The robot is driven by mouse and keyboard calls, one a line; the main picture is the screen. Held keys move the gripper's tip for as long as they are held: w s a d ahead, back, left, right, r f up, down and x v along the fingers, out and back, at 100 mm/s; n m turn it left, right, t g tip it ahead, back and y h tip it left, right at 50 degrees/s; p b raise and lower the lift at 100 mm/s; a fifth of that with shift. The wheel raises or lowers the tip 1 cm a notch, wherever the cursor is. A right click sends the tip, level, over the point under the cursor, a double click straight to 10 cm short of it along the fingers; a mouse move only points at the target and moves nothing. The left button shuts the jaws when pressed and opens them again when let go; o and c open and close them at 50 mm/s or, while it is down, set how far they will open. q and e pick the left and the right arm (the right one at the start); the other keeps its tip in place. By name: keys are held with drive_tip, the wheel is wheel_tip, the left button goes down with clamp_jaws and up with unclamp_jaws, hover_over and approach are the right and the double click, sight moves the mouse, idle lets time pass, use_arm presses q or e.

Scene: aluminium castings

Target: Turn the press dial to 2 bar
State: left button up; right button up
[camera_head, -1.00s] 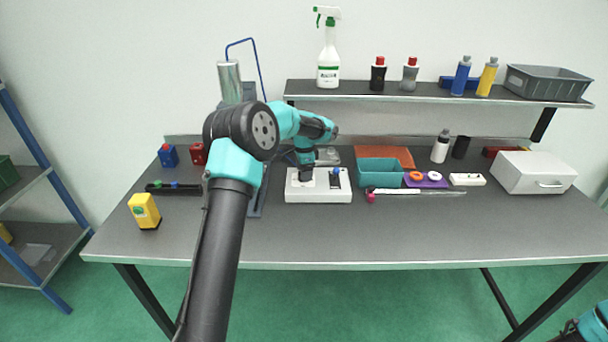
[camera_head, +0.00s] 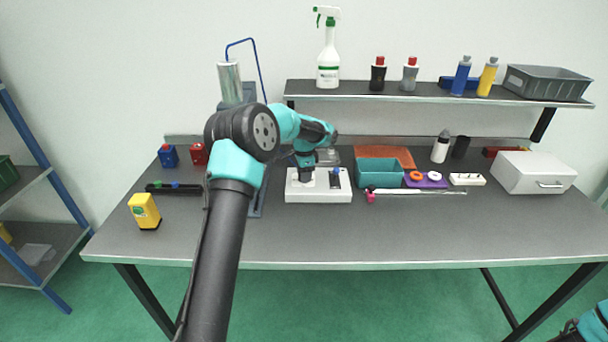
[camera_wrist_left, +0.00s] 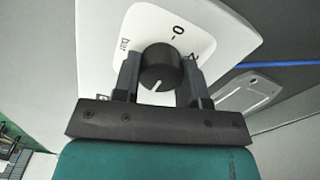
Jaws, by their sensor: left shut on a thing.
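The press dial is a black round knob (camera_wrist_left: 160,68) on a white plate (camera_wrist_left: 215,22) in the left wrist view. A white pointer line on the knob points down in the picture, towards my gripper's base. A 0 mark, "bar" lettering and a partly covered mark at the right show around the knob. My left gripper (camera_wrist_left: 160,82) has one finger on each side of the knob and is shut on it. In the head view my left gripper (camera_head: 306,175) reaches down onto the white box (camera_head: 318,197) and hides the dial. My right gripper is out of view.
A teal bin (camera_head: 380,178) stands close to the right. A yellow device (camera_head: 144,210) is at the left. The front of the table (camera_head: 400,235) is clear.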

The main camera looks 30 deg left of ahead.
use_arm(q)
drive_tip(key=shift+n, duration=0.4)
drive_tip(key=n, duration=0.6)
drive_tip(key=shift+a, duration=0.1)
drive_tip(key=n, duration=0.3)
drive_tip(key=shift+n, duration=0.3)
drive_tip(key=n, duration=0.3)
drive_tip(key=shift+a+n, duration=0.1)
drive_tip(key=shift+n, duration=0.3)
drive_tip(key=n, duration=0.9)
drive_tip(key=shift+n, duration=0.3)
